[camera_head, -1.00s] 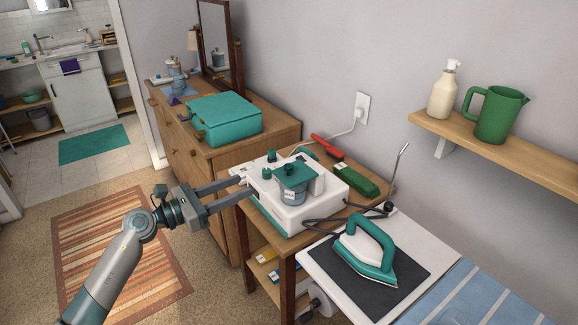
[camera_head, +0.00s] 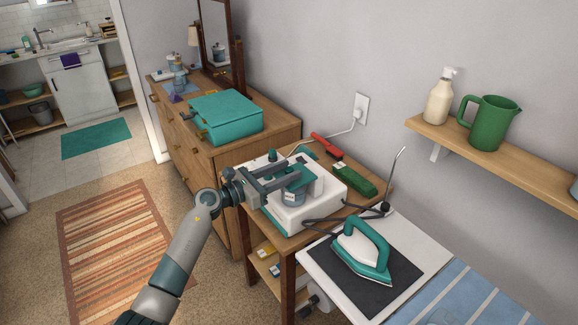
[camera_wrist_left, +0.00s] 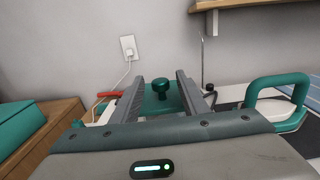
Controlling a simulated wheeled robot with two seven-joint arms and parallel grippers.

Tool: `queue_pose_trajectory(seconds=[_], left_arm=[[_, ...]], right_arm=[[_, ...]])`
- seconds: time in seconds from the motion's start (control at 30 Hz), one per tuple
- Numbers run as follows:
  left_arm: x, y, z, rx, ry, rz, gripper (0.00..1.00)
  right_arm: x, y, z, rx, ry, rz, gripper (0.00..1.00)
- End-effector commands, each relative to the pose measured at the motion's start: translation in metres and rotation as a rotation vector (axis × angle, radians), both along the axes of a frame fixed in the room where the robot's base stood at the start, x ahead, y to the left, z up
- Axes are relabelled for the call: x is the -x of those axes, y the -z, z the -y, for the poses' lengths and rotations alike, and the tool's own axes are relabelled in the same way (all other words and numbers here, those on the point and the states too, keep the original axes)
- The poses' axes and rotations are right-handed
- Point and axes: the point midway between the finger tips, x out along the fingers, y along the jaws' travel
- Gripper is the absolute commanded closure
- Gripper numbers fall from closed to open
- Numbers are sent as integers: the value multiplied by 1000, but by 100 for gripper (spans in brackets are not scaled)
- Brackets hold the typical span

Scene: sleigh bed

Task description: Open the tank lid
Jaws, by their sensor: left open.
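The lid looks flat and closed. My right gripper is not in view.
The station stands on a wooden table (camera_head: 268,234) with a green brush (camera_head: 355,180) and a red-handled tool (camera_head: 326,145) behind it. An iron (camera_head: 362,252) rests on a dark pad at the right. A shelf (camera_head: 487,155) juts from the wall.

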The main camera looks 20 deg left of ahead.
Motion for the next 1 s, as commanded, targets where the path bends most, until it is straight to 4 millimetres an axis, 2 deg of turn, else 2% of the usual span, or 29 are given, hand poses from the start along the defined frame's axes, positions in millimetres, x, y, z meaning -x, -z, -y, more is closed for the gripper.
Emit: queue_pose_trajectory(seconds=[0.2, 0.5, 0.53, 0.7, 1.0], left_arm=[[-11, 0, 9, -1, 1, -1, 59], [-12, 0, 10, -1, 1, 0, 59], [-12, 0, 10, -1, 1, 0, 62], [-12, 0, 10, -1, 0, -1, 100], [-15, -1, 7, -7, 0, -9, 100]], right_arm=[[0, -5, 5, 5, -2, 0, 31], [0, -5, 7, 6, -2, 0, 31], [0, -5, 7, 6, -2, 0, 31], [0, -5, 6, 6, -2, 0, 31], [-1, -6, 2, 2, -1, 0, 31]])
